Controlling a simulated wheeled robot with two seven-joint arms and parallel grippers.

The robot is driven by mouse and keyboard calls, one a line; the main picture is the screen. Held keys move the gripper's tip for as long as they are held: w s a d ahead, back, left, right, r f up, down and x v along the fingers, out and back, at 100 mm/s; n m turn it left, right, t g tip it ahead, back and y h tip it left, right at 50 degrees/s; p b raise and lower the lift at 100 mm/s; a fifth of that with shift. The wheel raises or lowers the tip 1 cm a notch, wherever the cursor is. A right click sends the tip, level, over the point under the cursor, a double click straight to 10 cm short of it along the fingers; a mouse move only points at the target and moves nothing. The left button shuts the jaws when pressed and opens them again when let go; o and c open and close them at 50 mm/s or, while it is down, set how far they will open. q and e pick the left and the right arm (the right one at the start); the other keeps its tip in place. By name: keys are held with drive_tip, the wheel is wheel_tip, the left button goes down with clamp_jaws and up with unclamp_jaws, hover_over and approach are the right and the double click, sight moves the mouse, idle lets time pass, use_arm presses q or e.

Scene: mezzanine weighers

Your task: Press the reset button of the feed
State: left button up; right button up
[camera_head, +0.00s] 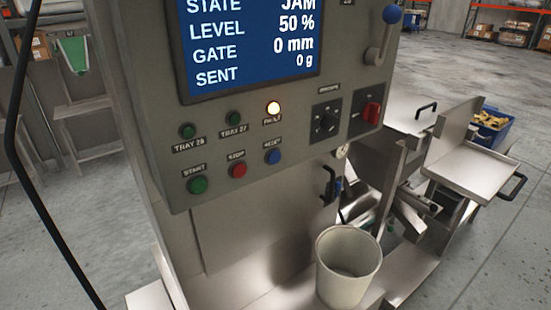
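The feed's control panel (225,135) fills the upper middle of the head view. The blue reset button (273,157) sits at the right end of its lower row, under a small label that looks like "RESET". Left of it are a red stop button (238,170) and a green start button (197,185). The screen (250,45) reads STATE JAM, LEVEL 50 %, GATE 0 mm, SENT 0 g. A lamp (273,108) above the blue button glows; two green lamps (233,118) beside it look dark. Neither of my grippers shows in this view.
A black selector knob (326,121), a red switch (371,113) and a blue-knobbed lever (385,35) are right of the buttons. A whitish bucket (348,265) stands below the panel. Metal chutes with an open lid (470,165) and a blue bin (492,128) are at the right.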

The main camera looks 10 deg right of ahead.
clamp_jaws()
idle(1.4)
